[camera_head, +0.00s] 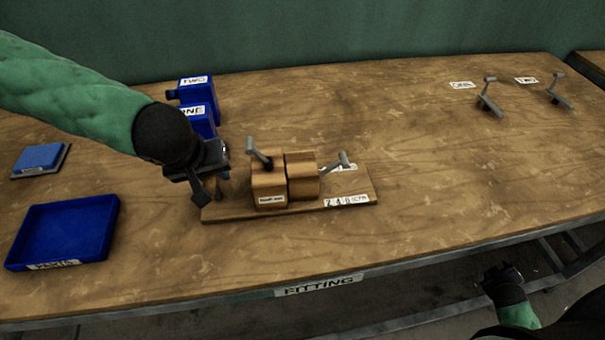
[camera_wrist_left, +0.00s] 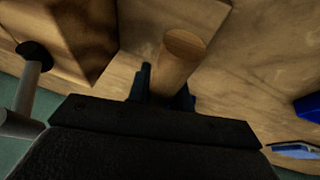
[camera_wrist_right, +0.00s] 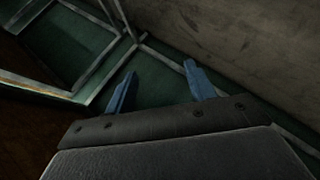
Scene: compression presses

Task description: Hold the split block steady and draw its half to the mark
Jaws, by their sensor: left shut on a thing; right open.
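The split wooden block stands on a wooden base board (camera_head: 230,213). Its left half (camera_head: 268,187) has a small label and a grey handle (camera_head: 258,155). Its right half (camera_head: 303,180) sits close against it, with a grey handle (camera_head: 336,163) pointing right. A label with a number scale (camera_head: 346,201) lies along the board's front right. My left gripper (camera_head: 208,188) is at the board's left end, shut on an upright round wooden peg (camera_wrist_left: 180,50). In the left wrist view the block shows at upper left. My right gripper (camera_head: 503,280) is open and empty, off the table's front edge.
Blue bins marked ONE (camera_head: 203,122) and TWO (camera_head: 196,90) stand behind my left gripper. A blue tray (camera_head: 65,232) and a blue pad (camera_head: 40,160) lie at left. Two grey handles (camera_head: 488,98) (camera_head: 560,90) stand at back right. The table right of the board is clear.

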